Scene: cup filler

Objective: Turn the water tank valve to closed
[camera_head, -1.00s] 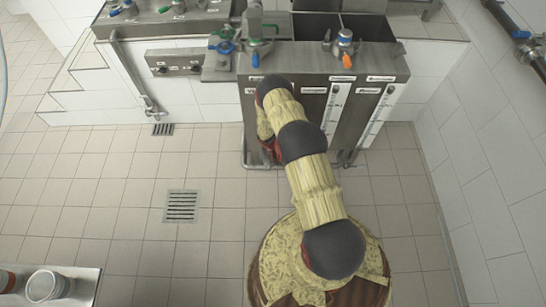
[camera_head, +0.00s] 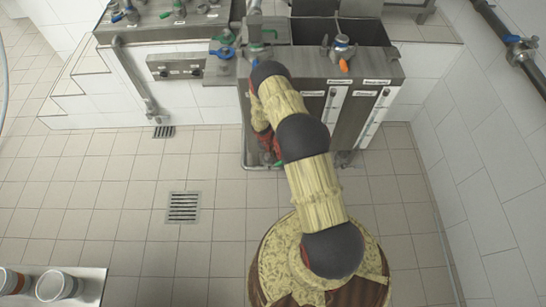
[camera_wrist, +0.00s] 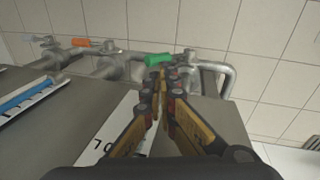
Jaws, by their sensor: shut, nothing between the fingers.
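A green valve handle (camera_wrist: 158,59) sits on metal pipework at the lower part of the steel tank (camera_wrist: 60,110) in the wrist view. My gripper (camera_wrist: 162,82) is shut and empty. Its fingertips overlap the green handle's near side in the picture; I cannot tell whether they touch it. An orange valve handle (camera_wrist: 81,42) is on another pipe farther left. In the head view the tank (camera_head: 310,68) stands against the wall, with my arm in front of it. A small green spot (camera_head: 278,164) shows low beside my arm's end; my fingers are mostly hidden there.
Cups (camera_head: 56,286) stand on a counter at lower left. The tiled floor (camera_head: 120,190) is clear apart from drain grates (camera_head: 184,208).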

